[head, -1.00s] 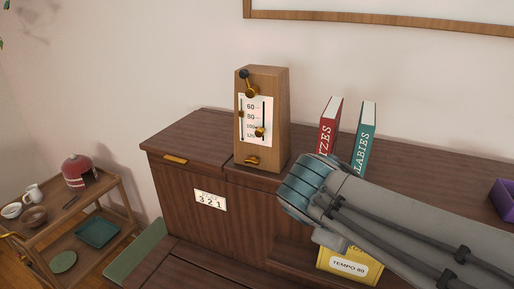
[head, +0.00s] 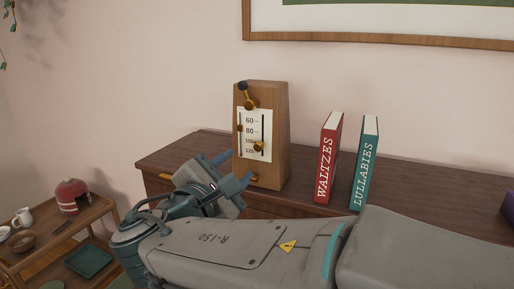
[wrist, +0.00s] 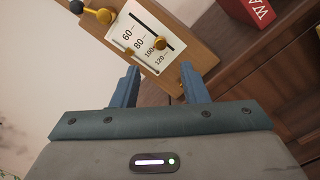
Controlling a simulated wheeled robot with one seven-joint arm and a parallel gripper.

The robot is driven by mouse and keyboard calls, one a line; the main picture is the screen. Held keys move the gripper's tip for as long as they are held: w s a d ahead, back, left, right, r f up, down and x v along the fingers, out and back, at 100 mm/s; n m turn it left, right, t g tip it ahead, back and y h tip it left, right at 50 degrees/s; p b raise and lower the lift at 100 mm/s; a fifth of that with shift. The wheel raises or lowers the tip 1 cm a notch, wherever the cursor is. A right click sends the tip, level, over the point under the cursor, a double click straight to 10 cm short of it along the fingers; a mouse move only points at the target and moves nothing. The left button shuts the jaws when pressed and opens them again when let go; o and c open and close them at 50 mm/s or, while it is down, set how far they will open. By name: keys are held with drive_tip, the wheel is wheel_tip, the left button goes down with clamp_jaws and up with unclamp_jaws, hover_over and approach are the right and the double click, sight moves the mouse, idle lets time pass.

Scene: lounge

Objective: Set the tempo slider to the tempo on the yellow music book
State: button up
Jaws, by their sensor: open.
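The wooden metronome (head: 272,135) stands upright on the cabinet, with a white scale (head: 251,118) marked 60, 80, 100 and 120. Its gold slider knob (head: 258,146) sits in the right-hand slot around 100 to 120; the exact mark is hard to tell. The knob also shows in the wrist view (wrist: 160,43). My gripper (head: 236,168) is open and empty, in front of the metronome's lower part. In the wrist view its fingers (wrist: 160,72) point at the scale, apart from the knob. The yellow music book is out of sight now; the earlier head view showed "TEMPO 80" on it.
A red book, Waltzes (head: 327,160), and a teal book, Lullabies (head: 364,165), stand right of the metronome on the cabinet top (head: 300,199). A gold knob on a dark-tipped lever (head: 248,100) is at the metronome's top. A tea trolley (head: 40,250) stands low left.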

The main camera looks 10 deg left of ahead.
sight(257, 147)
drive_tip(key=p+x, duration=0.2)
drive_tip(key=x, duration=0.8)
drive_tip(key=shift+w+d, duration=0.1)
drive_tip(key=shift+w, duration=0.15)
clamp_jaws()
